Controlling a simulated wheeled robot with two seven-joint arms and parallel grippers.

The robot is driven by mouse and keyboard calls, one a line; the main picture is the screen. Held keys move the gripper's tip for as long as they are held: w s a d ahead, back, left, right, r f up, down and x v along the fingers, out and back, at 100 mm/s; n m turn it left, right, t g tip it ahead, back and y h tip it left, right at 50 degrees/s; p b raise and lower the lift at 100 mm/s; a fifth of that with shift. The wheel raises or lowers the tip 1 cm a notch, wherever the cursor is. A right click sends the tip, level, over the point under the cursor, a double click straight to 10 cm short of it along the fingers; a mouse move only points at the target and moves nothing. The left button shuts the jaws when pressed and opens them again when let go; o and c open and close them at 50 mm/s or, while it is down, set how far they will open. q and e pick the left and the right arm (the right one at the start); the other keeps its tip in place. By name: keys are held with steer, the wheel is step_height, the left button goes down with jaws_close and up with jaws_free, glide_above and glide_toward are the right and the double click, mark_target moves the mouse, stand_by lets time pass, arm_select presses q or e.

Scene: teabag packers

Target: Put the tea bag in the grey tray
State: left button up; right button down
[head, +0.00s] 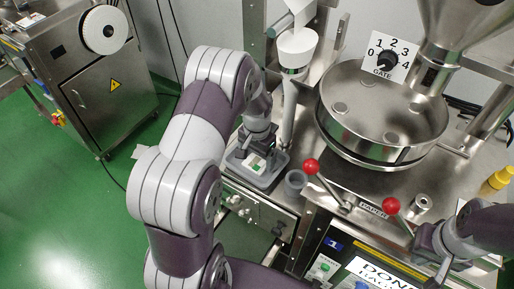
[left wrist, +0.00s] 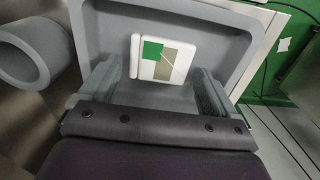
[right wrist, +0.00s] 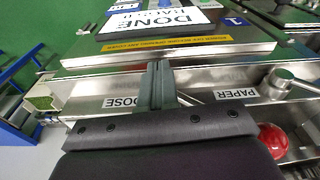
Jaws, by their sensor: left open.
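The grey tray (head: 268,181) stands on the steel machine top, left of the centre in the head view. It fills the upper middle of the left wrist view (left wrist: 222,32). The tea bag, a white packet with a green square (left wrist: 166,58), lies inside the tray; it also shows small in the head view (head: 256,164). My left gripper (left wrist: 152,92) is over the tray, its fingers spread wide with nothing between them. The bag lies just beyond the fingers. My right gripper (right wrist: 155,84) has its fingers together, above the machine's front panel, and nothing shows in it.
A small grey cup (head: 296,181) stands right of the tray, also in the left wrist view (left wrist: 36,48). Red-knobbed levers (head: 311,166) and a round steel hopper bowl (head: 382,112) are further right. A white funnel (head: 298,42) rises behind.

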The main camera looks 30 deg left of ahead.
mark_target(257, 161)
arm_select(q)
step_height(257, 161, up, 11)
steer(key=b, duration=0.2)
steer(key=s+d, duration=0.4)
steer(key=s, duration=0.3)
steer(key=s+d+f+n+t, duration=0.1)
steer(key=s+d, duration=0.3)
steer(key=s, duration=0.3)
steer(key=shift+f+n, duration=0.25)
steer(key=shift+n, duration=0.05)
steer(key=shift+s, duration=0.1)
steer(key=shift+c, duration=0.4)
